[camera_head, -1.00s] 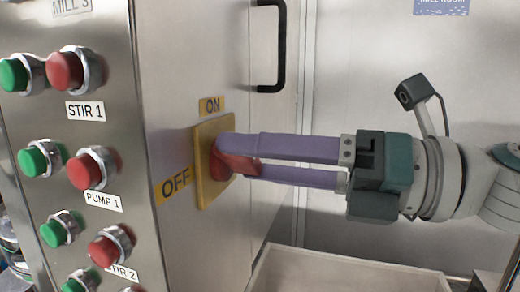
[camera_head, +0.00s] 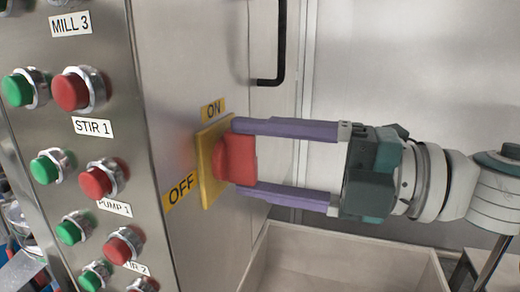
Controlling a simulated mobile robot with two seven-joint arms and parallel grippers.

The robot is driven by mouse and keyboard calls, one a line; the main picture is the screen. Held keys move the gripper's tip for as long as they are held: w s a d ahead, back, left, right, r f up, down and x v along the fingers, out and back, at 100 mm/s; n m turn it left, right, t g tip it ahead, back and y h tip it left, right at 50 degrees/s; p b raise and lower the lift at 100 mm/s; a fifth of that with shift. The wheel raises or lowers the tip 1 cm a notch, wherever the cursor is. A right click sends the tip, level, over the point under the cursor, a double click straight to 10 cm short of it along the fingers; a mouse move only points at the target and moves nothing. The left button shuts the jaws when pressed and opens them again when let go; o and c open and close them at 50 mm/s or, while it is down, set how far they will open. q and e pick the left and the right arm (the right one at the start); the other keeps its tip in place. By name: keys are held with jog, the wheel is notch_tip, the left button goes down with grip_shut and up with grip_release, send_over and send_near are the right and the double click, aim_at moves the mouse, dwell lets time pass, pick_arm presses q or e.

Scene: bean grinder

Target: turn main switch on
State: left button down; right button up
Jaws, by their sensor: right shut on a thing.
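The main switch is a red knob (camera_head: 236,160) on a yellow plate (camera_head: 207,190), fixed to the side of the steel cabinet. An ON label (camera_head: 213,109) sits above the plate and an OFF label (camera_head: 181,189) at its left. My right gripper (camera_head: 238,158) comes in from the right. Its two purple fingers stand wide apart, one along the knob's top and one along its bottom, shut on the knob. The fingertips reach close to the plate. The knob's back is hidden. My left gripper is not in view.
The cabinet's front at left carries several green and red push buttons (camera_head: 95,182) with labels. A black door handle (camera_head: 280,45) is above the switch. A pale open bin (camera_head: 345,245) stands below my right gripper. The wall behind is bare.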

jog(key=shift+m, duration=0.4)
jog(key=o, duration=1.3)
jog(key=b+v, duration=0.3)
jog(key=v, duration=0.7)
jog(key=shift+b, duration=0.35)
